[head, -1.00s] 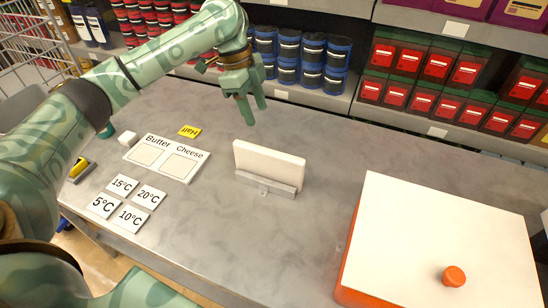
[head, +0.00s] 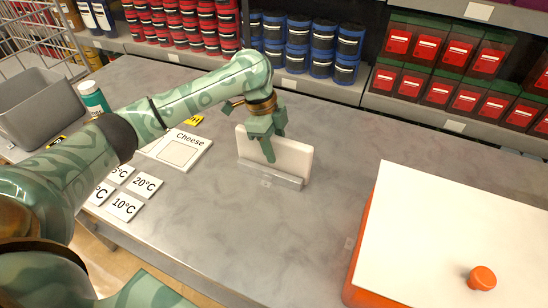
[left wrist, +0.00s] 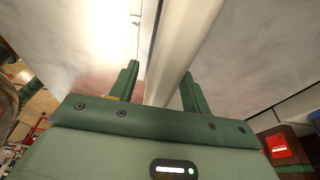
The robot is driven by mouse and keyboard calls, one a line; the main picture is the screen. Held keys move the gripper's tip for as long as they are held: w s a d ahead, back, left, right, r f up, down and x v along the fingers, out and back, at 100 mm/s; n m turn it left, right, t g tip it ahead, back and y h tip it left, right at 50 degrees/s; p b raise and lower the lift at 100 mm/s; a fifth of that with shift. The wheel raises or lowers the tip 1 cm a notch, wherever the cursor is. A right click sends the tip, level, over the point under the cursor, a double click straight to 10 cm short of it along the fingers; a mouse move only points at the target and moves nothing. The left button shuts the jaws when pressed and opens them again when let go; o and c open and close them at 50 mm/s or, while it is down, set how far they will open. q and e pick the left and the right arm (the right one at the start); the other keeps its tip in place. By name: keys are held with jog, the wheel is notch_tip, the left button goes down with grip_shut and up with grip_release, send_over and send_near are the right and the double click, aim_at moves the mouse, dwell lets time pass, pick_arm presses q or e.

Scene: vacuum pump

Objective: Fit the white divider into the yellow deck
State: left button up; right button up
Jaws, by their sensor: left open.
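The white divider (head: 292,157) stands upright in a low grey holder (head: 268,179) in the middle of the table. My left gripper (head: 268,150) is open at the divider, one finger showing in front of its near face in the head view. In the left wrist view the divider (left wrist: 176,45) runs between the two spread fingers of the left gripper (left wrist: 158,85), one on each side. I cannot tell whether the fingers touch it. My right gripper is not in view. I see no yellow deck in the current frames.
An orange box with a white top (head: 450,210) and orange knob stands at the right. A Cheese card (head: 180,150) and several temperature cards (head: 122,207) lie left of the holder. A grey bin (head: 40,105) is far left. Shelves of containers line the back. Table between holder and box is clear.

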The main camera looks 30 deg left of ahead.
pick_arm(q)
jog(key=shift+r, duration=0.15)
jog(key=shift+c, duration=0.6)
jog(key=shift+s, duration=0.1)
grip_shut()
jog(key=shift+r, duration=0.15)
